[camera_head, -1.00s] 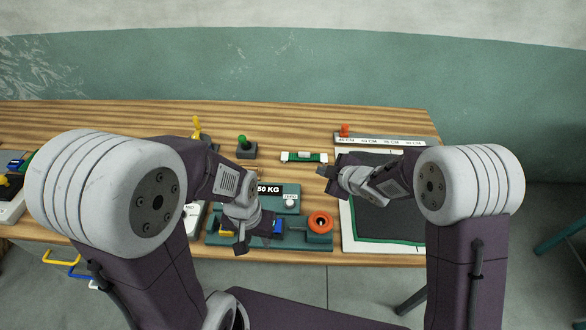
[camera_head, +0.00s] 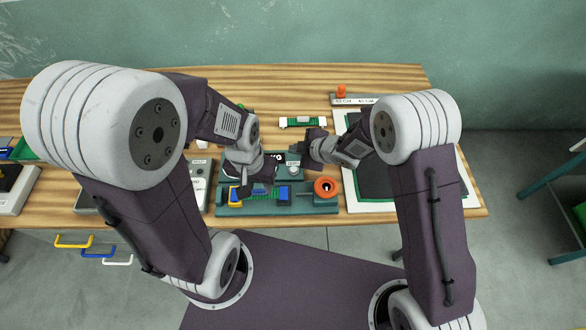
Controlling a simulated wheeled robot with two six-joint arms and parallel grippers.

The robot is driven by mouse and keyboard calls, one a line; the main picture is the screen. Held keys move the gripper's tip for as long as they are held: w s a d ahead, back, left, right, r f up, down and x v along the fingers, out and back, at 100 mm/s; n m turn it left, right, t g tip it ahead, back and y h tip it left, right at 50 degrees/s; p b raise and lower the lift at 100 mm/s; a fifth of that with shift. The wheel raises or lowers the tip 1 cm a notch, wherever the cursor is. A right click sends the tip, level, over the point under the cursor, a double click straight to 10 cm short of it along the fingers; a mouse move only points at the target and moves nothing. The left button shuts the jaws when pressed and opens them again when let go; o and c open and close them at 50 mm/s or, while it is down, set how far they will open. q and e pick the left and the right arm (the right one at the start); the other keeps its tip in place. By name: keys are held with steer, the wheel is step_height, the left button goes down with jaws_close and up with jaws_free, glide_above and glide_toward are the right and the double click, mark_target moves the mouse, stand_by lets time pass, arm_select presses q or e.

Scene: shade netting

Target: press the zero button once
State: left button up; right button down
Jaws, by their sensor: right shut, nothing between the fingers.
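A teal tester (camera_head: 225,209) lies near the front edge of the table, with a dark display (camera_head: 278,157) on its back part. The pale round zero button (camera_head: 293,169) sits just right of the display. My right gripper (camera_head: 302,147) is shut and empty, pointing left, close behind the button in the picture; I cannot tell its height above it.
A blue clamp (camera_head: 283,193), green netting strip and orange ring (camera_head: 325,187) are on the tester's front. A green-and-white piece (camera_head: 302,122) lies behind. A dark sheet on a white board (camera_head: 351,203) is at right, a grey box (camera_head: 201,173) at left.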

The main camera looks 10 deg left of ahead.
mark_target(296, 171)
steer(key=f+b, duration=0.3)
steer(key=f, duration=0.1)
steer(key=f+b, duration=0.4)
steer(key=shift+s+d+f, duration=0.1)
steer(key=shift+d, duration=0.1)
steer(key=shift+f, duration=0.1)
stand_by(1.6)
steer(key=shift+f+b, duration=0.3)
steer(key=shift+b, duration=0.05)
steer(key=shift+f+b, duration=0.5)
steer(key=shift+f, duration=0.05)
stand_by(0.5)
steer(key=shift+r, duration=0.1)
steer(key=shift+r+p, duration=0.85)
steer(key=shift+p, duration=0.05)
steer(key=shift+r, duration=0.1)
step_height(296, 171, up, 5)
steer(key=p, duration=0.4)
steer(key=shift+p, duration=0.35)
